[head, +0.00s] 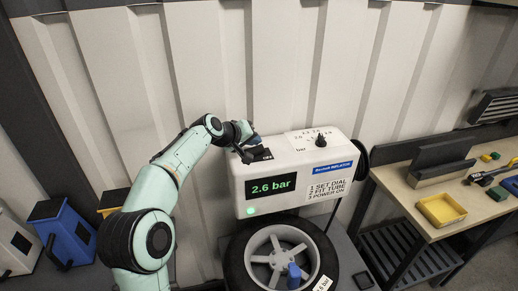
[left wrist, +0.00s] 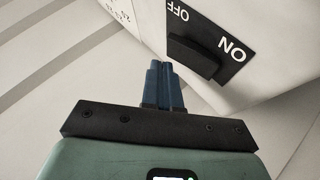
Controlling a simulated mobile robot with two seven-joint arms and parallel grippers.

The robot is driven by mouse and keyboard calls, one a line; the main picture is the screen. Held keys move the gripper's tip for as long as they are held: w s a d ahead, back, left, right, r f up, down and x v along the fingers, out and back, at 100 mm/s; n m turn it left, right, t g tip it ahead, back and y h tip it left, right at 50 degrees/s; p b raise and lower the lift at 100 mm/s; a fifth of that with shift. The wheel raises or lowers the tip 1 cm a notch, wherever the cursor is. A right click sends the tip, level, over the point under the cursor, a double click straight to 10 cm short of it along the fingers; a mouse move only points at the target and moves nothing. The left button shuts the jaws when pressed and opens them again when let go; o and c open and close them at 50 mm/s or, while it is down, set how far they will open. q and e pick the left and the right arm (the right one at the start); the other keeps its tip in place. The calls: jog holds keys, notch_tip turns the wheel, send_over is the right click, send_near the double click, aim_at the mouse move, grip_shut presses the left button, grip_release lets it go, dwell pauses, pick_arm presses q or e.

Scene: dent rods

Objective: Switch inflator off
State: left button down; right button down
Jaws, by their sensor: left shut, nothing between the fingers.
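The white inflator (head: 315,165) stands against the wall. Its display (head: 270,187) reads 2.6 bar in green, and a green light (head: 250,211) glows below it. The black power switch (head: 258,154) is on the inflator's top, at the left. In the left wrist view its black rocker (left wrist: 192,57) sits on a plate marked OFF and ON, with ON at the right. My left gripper (head: 253,139) is at the switch, its blue fingers (left wrist: 161,66) shut and empty beside the rocker. I cannot tell whether they touch it. My right gripper is out of view.
A pressure dial (head: 320,141) stands on the inflator's top, right of the switch. A tyre (head: 240,262) with a blue piece (head: 293,276) at it is below. A workbench (head: 415,195) with a yellow tray (head: 441,209) is at right.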

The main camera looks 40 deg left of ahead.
aim_at(251, 152)
pick_arm(q)
jog(key=shift+f, duration=0.15)
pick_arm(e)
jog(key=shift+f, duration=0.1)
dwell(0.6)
pick_arm(q)
jog(key=shift+f, duration=0.25)
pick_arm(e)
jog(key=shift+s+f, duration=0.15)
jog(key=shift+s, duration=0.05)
pick_arm(q)
jog(key=shift+w+d+f+b, duration=0.15)
jog(key=shift+f+b, duration=0.2)
jog(key=shift+f, duration=0.1)
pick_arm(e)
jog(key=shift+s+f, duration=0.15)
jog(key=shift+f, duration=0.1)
pick_arm(q)
jog(key=shift+r, duration=0.1)
jog(key=shift+r+p, duration=0.4)
jog(key=shift+r, duration=0.35)
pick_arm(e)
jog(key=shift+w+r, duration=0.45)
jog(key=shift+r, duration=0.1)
